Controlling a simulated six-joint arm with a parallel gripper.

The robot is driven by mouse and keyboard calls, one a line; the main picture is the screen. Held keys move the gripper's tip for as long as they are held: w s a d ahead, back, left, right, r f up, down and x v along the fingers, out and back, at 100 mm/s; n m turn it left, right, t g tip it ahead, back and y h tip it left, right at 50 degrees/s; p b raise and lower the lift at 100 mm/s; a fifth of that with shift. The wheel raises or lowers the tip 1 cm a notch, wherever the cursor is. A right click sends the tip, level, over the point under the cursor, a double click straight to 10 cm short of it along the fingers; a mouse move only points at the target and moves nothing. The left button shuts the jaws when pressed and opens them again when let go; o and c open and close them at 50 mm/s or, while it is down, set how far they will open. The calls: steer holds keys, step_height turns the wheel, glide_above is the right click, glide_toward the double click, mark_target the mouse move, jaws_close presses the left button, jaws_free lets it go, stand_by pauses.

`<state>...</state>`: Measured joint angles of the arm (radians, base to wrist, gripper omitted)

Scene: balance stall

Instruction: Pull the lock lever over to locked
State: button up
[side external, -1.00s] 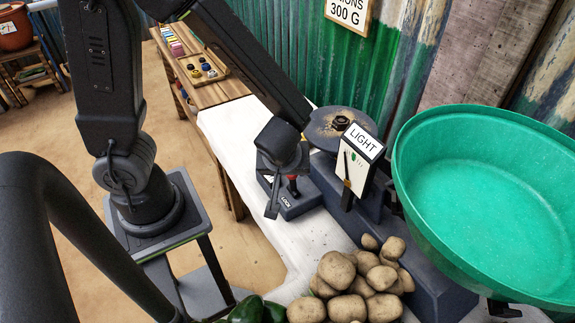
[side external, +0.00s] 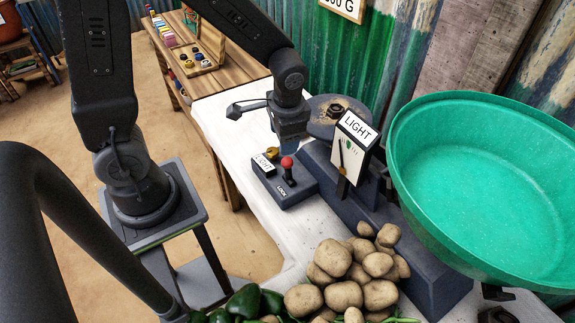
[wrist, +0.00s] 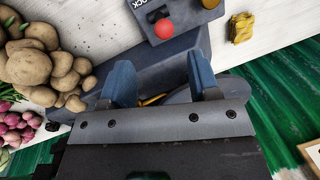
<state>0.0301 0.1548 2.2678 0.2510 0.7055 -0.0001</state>
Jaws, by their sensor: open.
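The lock lever has a red knob (side external: 287,163) on a dark stem and stands roughly upright in the side view. It rises from a small grey-blue box (side external: 297,193) marked LOCK, on the white counter beside the scale. In the wrist view the red knob (wrist: 165,29) shows beyond the fingertips, between them across the picture. My gripper (side external: 292,138) is above and behind the box in the side view, apart from the knob. In the wrist view my gripper (wrist: 161,80) has its two blue fingers spread, with nothing held.
The scale has a LIGHT dial card (side external: 353,145), a round dark plate (side external: 325,108) close to my gripper, and a large green pan (side external: 480,180) at right. Potatoes (side external: 345,275) are heaped in front. A brass-coloured piece (wrist: 241,27) lies beside the lock box.

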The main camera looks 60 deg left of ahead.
mark_target(288, 159)
steer(key=f+m, duration=0.1)
steer(key=f, duration=0.3)
steer(key=w+a+f+m, duration=0.1)
steer(key=f, duration=0.3)
steer(key=w+a+f+m+h, duration=0.1)
steer(key=f+m, duration=0.1)
steer(key=f, duration=0.2)
steer(key=shift+f, duration=0.4)
jaws_close()
stand_by(0.4)
